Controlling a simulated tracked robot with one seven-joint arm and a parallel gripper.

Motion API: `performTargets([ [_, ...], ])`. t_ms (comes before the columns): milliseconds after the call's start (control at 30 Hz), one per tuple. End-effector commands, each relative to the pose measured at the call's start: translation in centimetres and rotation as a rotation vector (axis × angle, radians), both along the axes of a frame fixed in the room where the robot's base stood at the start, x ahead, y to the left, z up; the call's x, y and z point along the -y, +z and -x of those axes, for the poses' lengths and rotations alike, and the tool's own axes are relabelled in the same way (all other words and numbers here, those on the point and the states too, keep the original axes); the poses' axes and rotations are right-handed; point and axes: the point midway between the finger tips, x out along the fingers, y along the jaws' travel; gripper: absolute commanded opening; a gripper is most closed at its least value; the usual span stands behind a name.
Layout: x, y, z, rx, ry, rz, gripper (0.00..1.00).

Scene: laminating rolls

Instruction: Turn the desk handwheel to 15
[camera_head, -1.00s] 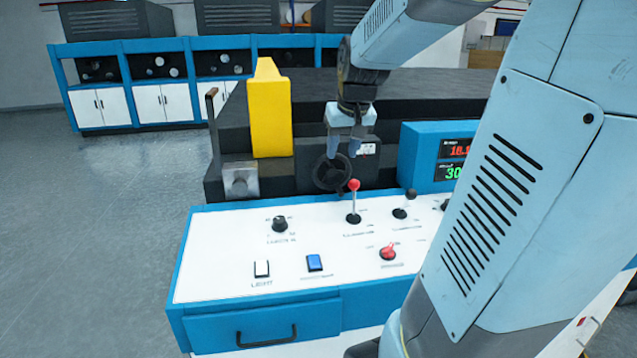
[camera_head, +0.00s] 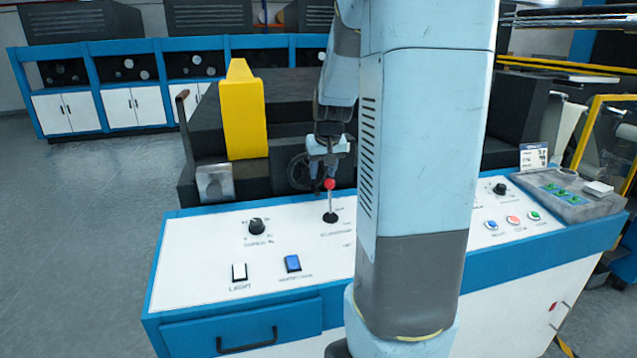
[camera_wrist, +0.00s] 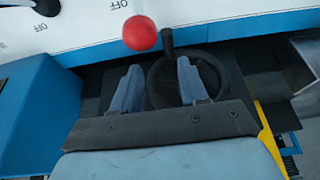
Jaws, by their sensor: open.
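The black desk handwheel (camera_head: 293,172) is mounted on the dark machine front, behind the white console top. In the wrist view, the handwheel (camera_wrist: 223,75) shows its ring, with a dark crank handle (camera_wrist: 167,41) at its upper part. My gripper (camera_head: 329,174) is open and close to the wheel, overlapping its right part in the head view. In the wrist view, my gripper (camera_wrist: 158,66) has its two fingers apart in front of the wheel, the handle between and beyond their tips. Contact cannot be told. No wheel reading is visible.
A red-knobbed lever (camera_head: 330,200) stands on the console (camera_head: 200,265) just in front of my gripper; its red ball (camera_wrist: 140,33) is near the fingertips. A yellow block (camera_head: 243,110) and a metal box (camera_head: 215,182) are left of the wheel. My arm covers the console's middle.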

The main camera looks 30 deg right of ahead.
Motion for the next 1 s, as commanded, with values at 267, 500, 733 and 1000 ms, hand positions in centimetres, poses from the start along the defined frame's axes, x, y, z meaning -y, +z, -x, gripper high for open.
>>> performTargets([
  [267,0.4,-3.5,-1.3,-0.002,-0.002,-0.001,0.43],
  [500,0.5,-4.6,-1.8,0.0,0.0,0.0,0.43],
  [733,0.6,-4.6,-1.8,0.001,-0.001,0.0,0.43],
  [1000,0.6,-4.6,-1.8,0.001,-0.001,0.0,0.21],
])
